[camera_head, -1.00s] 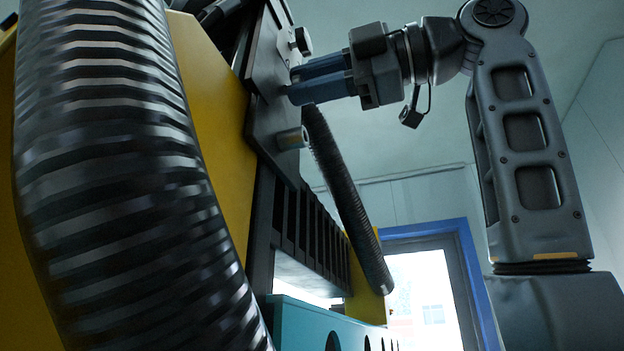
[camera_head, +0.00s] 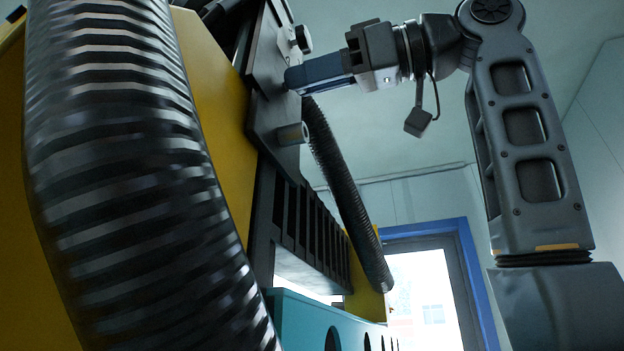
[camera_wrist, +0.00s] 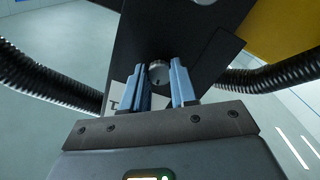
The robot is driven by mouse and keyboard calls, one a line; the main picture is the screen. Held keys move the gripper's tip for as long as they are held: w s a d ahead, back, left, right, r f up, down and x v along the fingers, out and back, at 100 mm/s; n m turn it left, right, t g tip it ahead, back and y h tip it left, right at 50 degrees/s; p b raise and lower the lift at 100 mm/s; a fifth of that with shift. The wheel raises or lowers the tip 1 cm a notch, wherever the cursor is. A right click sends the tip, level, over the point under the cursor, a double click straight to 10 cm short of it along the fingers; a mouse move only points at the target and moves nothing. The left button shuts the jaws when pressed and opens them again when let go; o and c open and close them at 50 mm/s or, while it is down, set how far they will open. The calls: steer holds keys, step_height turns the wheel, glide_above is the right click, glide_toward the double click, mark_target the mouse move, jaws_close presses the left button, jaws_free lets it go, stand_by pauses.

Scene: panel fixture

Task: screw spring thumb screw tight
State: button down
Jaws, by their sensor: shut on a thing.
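The spring thumb screw (camera_wrist: 158,73) shows in the wrist view as a round grey metal knob on the dark panel (camera_wrist: 195,55), between my two blue fingertips. My gripper (camera_wrist: 160,77) is shut on it. In the head view my gripper (camera_head: 290,78) reaches the panel face (camera_head: 268,100) from the right. One finger covers most of the other there, and the held screw is hidden behind them. How deep the screw sits cannot be told.
A ribbed black hose (camera_head: 345,195) hangs just below my gripper. A large hose (camera_head: 125,170) fills the left foreground. Free room lies right of the panel.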

steer(key=m+b, duration=0.2)
steer(key=m, duration=0.7)
steer(key=m+b, duration=0.1)
steer(key=m, duration=0.8)
steer(key=shift+f+m+b, duration=0.2)
steer(key=shift+m+b, duration=0.2)
stand_by(0.3)
steer(key=c, duration=0.9)
jaws_free()
steer(key=shift+r, duration=0.1)
steer(key=shift+d, duration=0.1)
